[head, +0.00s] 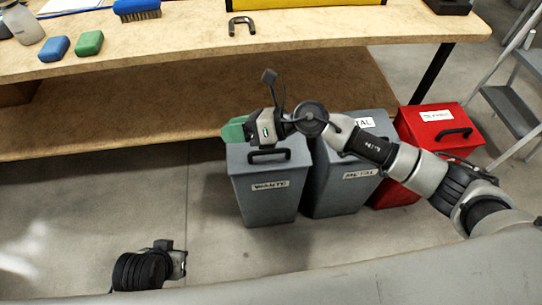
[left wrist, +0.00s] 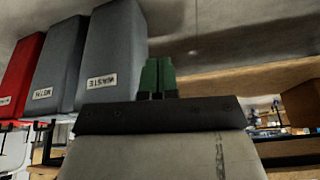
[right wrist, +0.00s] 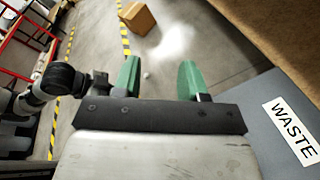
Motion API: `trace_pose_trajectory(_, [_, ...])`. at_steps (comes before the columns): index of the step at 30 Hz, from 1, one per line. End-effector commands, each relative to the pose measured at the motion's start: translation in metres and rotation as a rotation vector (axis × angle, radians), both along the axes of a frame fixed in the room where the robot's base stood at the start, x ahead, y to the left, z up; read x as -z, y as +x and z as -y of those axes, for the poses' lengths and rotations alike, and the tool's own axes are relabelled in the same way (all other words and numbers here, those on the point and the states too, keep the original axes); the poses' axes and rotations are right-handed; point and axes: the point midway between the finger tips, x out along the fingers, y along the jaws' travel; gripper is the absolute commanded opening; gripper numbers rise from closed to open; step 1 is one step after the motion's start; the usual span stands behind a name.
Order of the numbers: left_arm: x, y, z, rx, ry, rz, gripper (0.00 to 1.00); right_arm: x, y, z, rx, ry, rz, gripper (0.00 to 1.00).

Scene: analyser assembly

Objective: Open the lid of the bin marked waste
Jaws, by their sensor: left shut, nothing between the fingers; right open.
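The grey waste bin (head: 262,190) stands below the bench, with a WASTE label on its front and a black handle (head: 268,155) on its lid. The lid looks shut, and its rear part is hidden behind my right gripper (head: 234,128). That gripper is over the lid's back left side, its green fingers pointing left. In the right wrist view its fingers (right wrist: 160,78) are apart and empty, with the lid's WASTE label (right wrist: 294,131) to the right. My left gripper's green fingers (left wrist: 157,76) are together and empty; the waste bin (left wrist: 112,50) shows upside down behind them.
A grey metal bin (head: 335,190) and a red bin (head: 405,190) stand right of the waste bin. The wooden workbench (head: 180,60) and its lower shelf (head: 150,105) are behind. A step ladder (head: 505,100) stands at right.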

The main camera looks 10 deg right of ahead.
Motion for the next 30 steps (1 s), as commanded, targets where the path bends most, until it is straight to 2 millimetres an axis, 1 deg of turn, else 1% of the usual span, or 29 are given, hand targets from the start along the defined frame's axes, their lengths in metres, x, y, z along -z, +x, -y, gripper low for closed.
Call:
trace_pose_trajectory(1, [-0.002, -0.001, 0.000, -0.001, -0.002, 0.014, 0.00, 0.016, 0.000, 0.012, -0.102, -0.179, 0.139, 0.42])
trace_pose_trajectory(2, [-0.007, -0.003, -0.001, -0.001, -0.002, 0.018, 0.00, 0.024, 0.000, 0.021, -0.158, -0.279, 0.204, 0.42])
trace_pose_trajectory(3, [-0.013, -0.004, -0.001, -0.001, -0.003, 0.025, 0.00, 0.034, 0.002, 0.034, -0.221, -0.409, 0.283, 0.42])
trace_pose_trajectory(5, [-0.021, -0.006, -0.001, -0.002, -0.004, 0.033, 0.00, 0.045, 0.007, 0.057, -0.298, -0.584, 0.374, 0.42])
trace_pose_trajectory(6, [-0.026, -0.008, -0.002, -0.002, -0.004, 0.038, 0.00, 0.049, 0.011, 0.071, -0.338, -0.684, 0.421, 0.42])
trace_pose_trajectory(9, [-0.035, -0.011, -0.002, -0.003, -0.005, 0.046, 0.00, 0.056, 0.020, 0.102, -0.406, -0.878, 0.497, 0.42])
trace_pose_trajectory(12, [-0.040, -0.013, -0.002, -0.003, -0.006, 0.052, 0.00, 0.057, 0.026, 0.120, -0.438, -0.983, 0.529, 0.42])
trace_pose_trajectory(14, [-0.042, -0.011, -0.002, -0.002, -0.009, 0.065, 0.00, 0.060, 0.028, 0.123, -0.447, -1.009, 0.537, 0.42])
trace_pose_trajectory(17, [-0.044, -0.004, 0.001, 0.002, -0.018, 0.109, 0.00, 0.070, 0.030, 0.121, -0.451, -1.020, 0.538, 0.42])
trace_pose_trajectory(20, [-0.047, 0.008, 0.005, 0.008, -0.034, 0.185, 0.00, 0.086, 0.033, 0.113, -0.451, -1.016, 0.536, 0.42])
trace_pose_trajectory(24, [-0.054, 0.028, 0.012, 0.018, -0.065, 0.323, 0.00, 0.112, 0.038, 0.102, -0.450, -1.015, 0.537, 0.42])
trace_pose_trajectory(30, [-0.069, 0.050, 0.021, 0.030, -0.103, 0.497, 0.00, 0.140, 0.044, 0.090, -0.449, -1.013, 0.536, 0.42])
